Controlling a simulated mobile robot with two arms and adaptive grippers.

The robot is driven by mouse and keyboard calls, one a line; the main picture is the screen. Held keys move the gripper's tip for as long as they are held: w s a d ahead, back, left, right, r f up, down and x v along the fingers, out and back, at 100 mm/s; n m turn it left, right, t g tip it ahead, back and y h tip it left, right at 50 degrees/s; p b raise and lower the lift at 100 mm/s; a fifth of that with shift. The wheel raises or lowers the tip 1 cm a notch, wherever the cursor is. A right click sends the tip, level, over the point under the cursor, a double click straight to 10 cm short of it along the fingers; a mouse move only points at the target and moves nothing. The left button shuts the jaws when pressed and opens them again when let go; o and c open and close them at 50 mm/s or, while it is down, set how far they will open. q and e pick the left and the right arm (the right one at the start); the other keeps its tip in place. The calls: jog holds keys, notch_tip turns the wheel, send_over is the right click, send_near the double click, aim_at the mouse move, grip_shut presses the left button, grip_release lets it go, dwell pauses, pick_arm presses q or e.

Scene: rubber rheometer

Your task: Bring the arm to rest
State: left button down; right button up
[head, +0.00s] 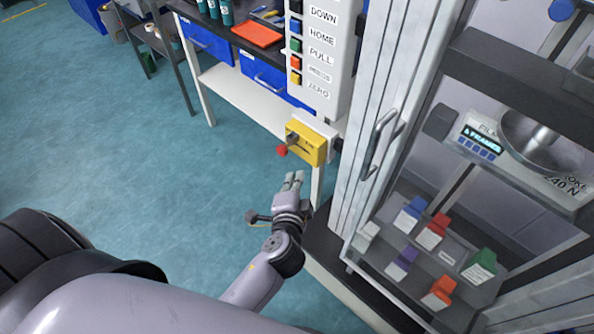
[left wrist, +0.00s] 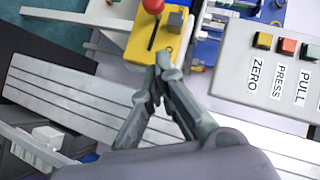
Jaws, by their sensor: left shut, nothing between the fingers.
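My left gripper (head: 293,181) is shut and empty, held in the air below the yellow switch box in the head view. In the left wrist view its fingertips (left wrist: 160,72) meet, just in front of the lower edge of the yellow box (left wrist: 140,42). I cannot tell whether they touch it. The yellow box (head: 306,146) has a grey block and a slot, with a red knob (head: 281,150) at its left; the red knob also shows in the left wrist view (left wrist: 153,6). My right gripper is not in view.
A button panel (head: 321,62) with labelled coloured buttons stands above the yellow box. A framed cabinet with a handle (head: 378,140) is on the right, holding a tray (head: 408,277) of coloured samples and a machine with a display (head: 481,139). Open floor (head: 130,150) lies left.

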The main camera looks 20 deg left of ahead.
pick_arm(q)
jog(key=shift+s+d+r, duration=0.15)
jog(key=shift+s+r, duration=0.05)
jog(key=shift+s, duration=0.4)
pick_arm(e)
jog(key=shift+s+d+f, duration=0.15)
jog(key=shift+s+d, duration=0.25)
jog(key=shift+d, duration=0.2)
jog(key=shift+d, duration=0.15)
pick_arm(q)
jog(key=s+d+f+n+g+h, duration=0.15)
jog(key=s+f+g, duration=0.4)
jog(key=f, duration=1.05)
jog(key=s+f+g+h, duration=0.2)
jog(key=s+f, duration=0.6)
jog(key=f, duration=0.7)
jog(key=s+a+f+n+g, duration=0.2)
jog(key=s+f, duration=0.5)
jog(key=s, duration=0.5)
jog(key=s+a+f+n+g, duration=0.3)
jog(key=s+f, duration=0.4)
jog(key=s, duration=0.5)
jog(key=shift+a+f+n+h, duration=0.35)
jog(key=shift+a+f+n, duration=0.05)
jog(key=shift+a+n, duration=0.5)
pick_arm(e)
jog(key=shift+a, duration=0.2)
